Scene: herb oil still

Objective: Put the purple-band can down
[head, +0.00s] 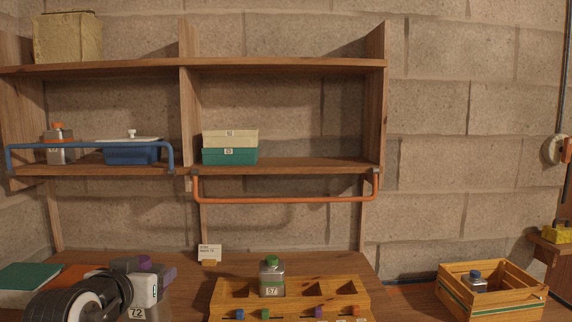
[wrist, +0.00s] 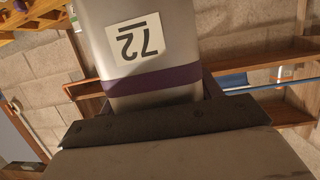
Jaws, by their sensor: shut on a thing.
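The purple-band can (wrist: 150,50) fills the middle of the wrist view, with a white label reading 72 that appears upside down and a purple band. My gripper (wrist: 165,125) is shut on it. In the head view, my gripper (head: 150,284) is at the lower left above the bench, partly hiding the can; its 72 label (head: 137,314) shows at the bottom edge. I cannot tell whether the can touches anything below. A wooden rack (head: 218,302) with blue, green, purple and orange markers stands to the right. A green-capped can (head: 272,280) labelled 57 stands in it, at the green marker.
A wooden crate (head: 510,306) with a blue-capped can (head: 475,282) stands at the right. Green (head: 30,276) and orange books lie at the left. A blue rail (head: 90,146) and an orange rail (head: 285,200) front the shelves. A small card (head: 209,252) stands behind the rack.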

